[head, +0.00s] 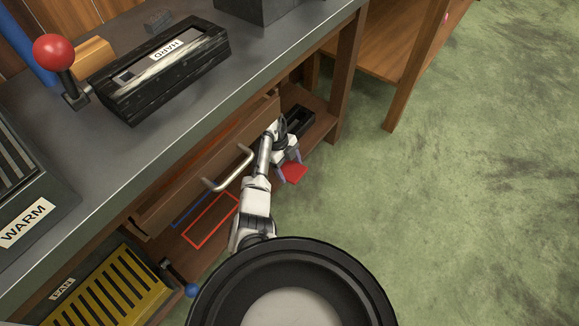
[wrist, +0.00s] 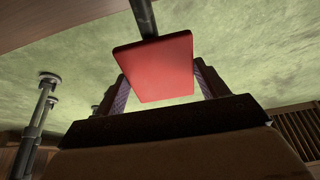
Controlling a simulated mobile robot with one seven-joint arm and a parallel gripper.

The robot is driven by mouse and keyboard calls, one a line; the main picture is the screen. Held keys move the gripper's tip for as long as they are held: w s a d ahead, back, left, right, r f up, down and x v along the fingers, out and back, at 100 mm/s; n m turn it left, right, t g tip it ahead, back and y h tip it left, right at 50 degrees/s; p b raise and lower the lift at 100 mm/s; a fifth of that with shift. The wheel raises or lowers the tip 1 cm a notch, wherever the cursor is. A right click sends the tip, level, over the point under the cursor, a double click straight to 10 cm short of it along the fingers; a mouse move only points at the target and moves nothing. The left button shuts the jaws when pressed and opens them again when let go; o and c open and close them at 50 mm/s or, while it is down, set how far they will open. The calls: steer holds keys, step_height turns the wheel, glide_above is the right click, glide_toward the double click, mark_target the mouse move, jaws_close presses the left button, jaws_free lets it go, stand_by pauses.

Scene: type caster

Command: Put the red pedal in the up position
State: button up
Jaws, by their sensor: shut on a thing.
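The red pedal (head: 293,174) is a flat red square plate, low beside the bench's lower shelf in the head view. In the wrist view the pedal (wrist: 155,68) fills the middle, with a dark stem at its top edge. My gripper (head: 288,162) is at the pedal, with a finger on each side. In the wrist view my gripper (wrist: 163,84) has its patterned fingers against the plate's left and right sides, shut on it. I cannot tell whether the pedal is up or down.
A drawer with a metal handle (head: 228,169) is close beside my arm. A black box (head: 298,121) sits on the lower shelf (head: 318,134). The bench top (head: 222,92) is above left. A wooden table leg (head: 409,86) stands at upper right. The green floor (head: 450,210) is clear.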

steer(key=c, duration=0.5)
steer(key=shift+p+v, duration=0.55)
steer(key=shift+v, duration=0.8)
steer(key=o, duration=1.4)
steer(key=shift+w+a, duration=0.1)
steer(key=shift+a, duration=0.05)
steer(key=shift+f, duration=0.1)
